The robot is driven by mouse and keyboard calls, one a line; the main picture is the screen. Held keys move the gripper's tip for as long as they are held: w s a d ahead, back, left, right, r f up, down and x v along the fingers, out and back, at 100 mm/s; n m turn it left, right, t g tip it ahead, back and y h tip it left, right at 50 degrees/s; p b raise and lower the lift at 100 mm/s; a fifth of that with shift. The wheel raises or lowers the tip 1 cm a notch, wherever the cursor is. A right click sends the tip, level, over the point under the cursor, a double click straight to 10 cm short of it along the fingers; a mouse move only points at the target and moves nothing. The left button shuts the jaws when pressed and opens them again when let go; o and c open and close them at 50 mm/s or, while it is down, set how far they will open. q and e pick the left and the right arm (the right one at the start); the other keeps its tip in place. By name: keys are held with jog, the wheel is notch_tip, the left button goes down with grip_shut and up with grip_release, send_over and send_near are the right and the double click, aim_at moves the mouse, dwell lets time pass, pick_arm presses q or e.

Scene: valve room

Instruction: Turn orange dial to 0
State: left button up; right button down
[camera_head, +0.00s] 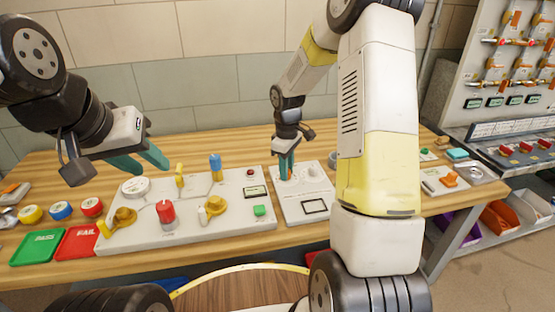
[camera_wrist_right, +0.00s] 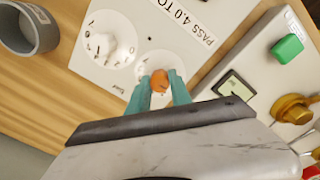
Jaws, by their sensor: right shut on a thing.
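The orange dial (camera_wrist_right: 159,81) sits on a white panel (camera_wrist_right: 128,12) in the right wrist view. My right gripper (camera_wrist_right: 159,88) is shut on it, with a teal finger on either side. Part of the dial's scale is hidden by the fingers, and I cannot read its setting. In the head view my right gripper (camera_head: 286,166) reaches down to the same white panel (camera_head: 290,214), and the dial is mostly hidden there. My left gripper (camera_head: 139,162) is open and empty, above the left end of a larger white board.
A white knob (camera_wrist_right: 107,45) with a numbered scale is beside the orange dial. The larger board (camera_head: 240,220) carries a red valve (camera_head: 165,212), yellow valves and a blue handle (camera_head: 216,168). Green and red trays (camera_head: 36,248) lie at the left. A grey cup (camera_wrist_right: 30,28) stands near the panel.

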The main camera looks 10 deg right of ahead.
jog(key=shift+n, duration=1.1)
jog(key=c, duration=1.2)
grip_release()
jog(key=shift+o, duration=0.2)
jog(key=shift+r, duration=0.1)
notch_tip(320, 180, up, 6)
jog(key=shift+r, duration=0.8)
